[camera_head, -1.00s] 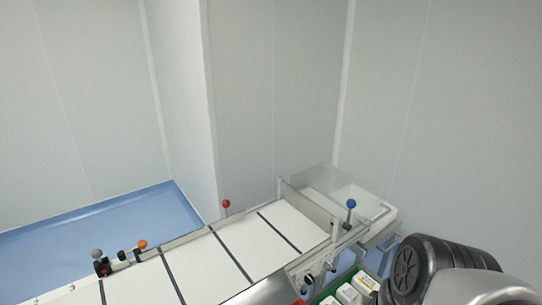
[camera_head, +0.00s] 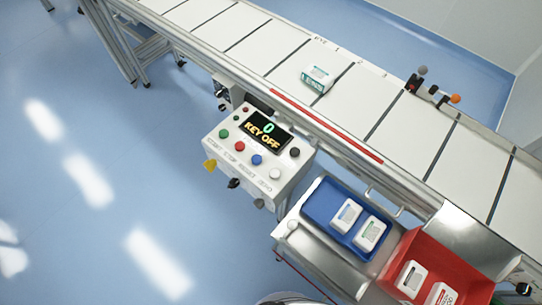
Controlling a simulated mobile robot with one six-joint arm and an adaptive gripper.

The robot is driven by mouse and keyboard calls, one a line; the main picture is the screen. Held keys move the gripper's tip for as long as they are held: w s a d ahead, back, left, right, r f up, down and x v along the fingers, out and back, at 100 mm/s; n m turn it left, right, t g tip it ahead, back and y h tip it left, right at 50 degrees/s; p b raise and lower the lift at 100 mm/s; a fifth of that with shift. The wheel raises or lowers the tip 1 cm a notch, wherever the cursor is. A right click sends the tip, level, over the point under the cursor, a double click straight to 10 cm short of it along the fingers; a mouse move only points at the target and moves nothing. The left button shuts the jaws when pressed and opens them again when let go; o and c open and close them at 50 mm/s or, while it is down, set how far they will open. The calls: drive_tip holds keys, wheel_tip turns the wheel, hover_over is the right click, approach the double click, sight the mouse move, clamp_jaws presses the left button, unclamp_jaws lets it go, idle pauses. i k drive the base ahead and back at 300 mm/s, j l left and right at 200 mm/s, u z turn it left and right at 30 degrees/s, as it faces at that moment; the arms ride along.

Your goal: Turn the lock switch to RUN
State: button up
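A white control box (camera_head: 225,160) stands beside the conveyor in the head view. Its display (camera_head: 264,132) reads "0" and "KEY OFF". On its front edge are a yellow switch (camera_head: 210,165), a black switch (camera_head: 234,183) and a grey switch (camera_head: 259,203). I cannot tell for certain which one is the lock switch, and their labels are too small to read. My gripper is not in view; only a rounded grey piece of my own body shows at the bottom edge.
The white-belted conveyor (camera_head: 245,26) runs diagonally behind the box, carrying one carton (camera_head: 316,80). A blue tray (camera_head: 319,208) and a red tray (camera_head: 412,246) with packs stand right of the box. The blue floor (camera_head: 70,190) left of it is clear.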

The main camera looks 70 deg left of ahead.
sight(210, 164)
drive_tip(key=u, duration=2.6)
